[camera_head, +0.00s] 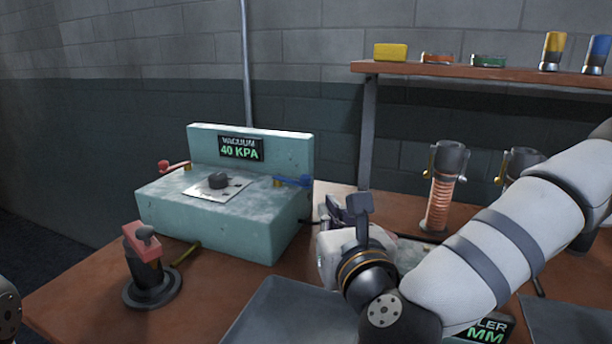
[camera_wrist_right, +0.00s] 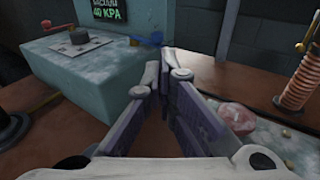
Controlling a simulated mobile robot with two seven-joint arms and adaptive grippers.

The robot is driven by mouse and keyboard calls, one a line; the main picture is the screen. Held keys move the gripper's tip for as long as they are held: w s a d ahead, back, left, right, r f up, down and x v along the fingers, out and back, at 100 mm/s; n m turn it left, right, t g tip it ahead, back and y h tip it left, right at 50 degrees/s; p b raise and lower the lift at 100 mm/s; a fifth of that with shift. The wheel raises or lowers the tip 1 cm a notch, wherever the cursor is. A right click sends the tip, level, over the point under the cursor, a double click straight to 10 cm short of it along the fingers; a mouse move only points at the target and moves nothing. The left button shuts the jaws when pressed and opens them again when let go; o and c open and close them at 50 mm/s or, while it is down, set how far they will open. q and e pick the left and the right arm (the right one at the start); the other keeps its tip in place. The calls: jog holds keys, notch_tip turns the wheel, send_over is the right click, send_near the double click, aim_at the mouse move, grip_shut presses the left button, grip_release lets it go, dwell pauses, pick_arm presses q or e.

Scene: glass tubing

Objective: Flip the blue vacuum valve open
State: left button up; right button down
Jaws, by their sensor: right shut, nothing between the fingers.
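The teal vacuum unit (camera_head: 225,222) stands on the brown bench and its display (camera_head: 241,148) reads "VACUUM 40 KPA". The blue valve handle (camera_head: 293,181) is on the right of its top, pointing right past the edge. In the right wrist view the blue handle (camera_wrist_right: 152,39) shows just beyond the fingertips. My right gripper (camera_head: 348,208) is shut and empty, to the right of the unit and apart from the handle. In the right wrist view its fingertips (camera_wrist_right: 165,73) come together. My left gripper is not in view.
A red handle (camera_head: 173,167) and a dark knob (camera_head: 218,180) are on the unit. A stand with a red block (camera_head: 140,241) is at front left. A copper coil (camera_head: 439,204) stands at right, below a shelf (camera_head: 470,71). A grey tray (camera_head: 285,310) lies in front.

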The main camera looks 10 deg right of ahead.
aim_at(309, 180)
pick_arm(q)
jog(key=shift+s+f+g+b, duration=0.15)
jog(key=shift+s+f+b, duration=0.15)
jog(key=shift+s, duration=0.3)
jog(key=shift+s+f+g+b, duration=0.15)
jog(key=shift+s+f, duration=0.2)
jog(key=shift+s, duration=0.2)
pick_arm(e)
jog(key=w, duration=0.8)
jog(key=w+f, duration=0.1)
jog(key=w, duration=0.3)
jog(key=shift+w+d, duration=0.2)
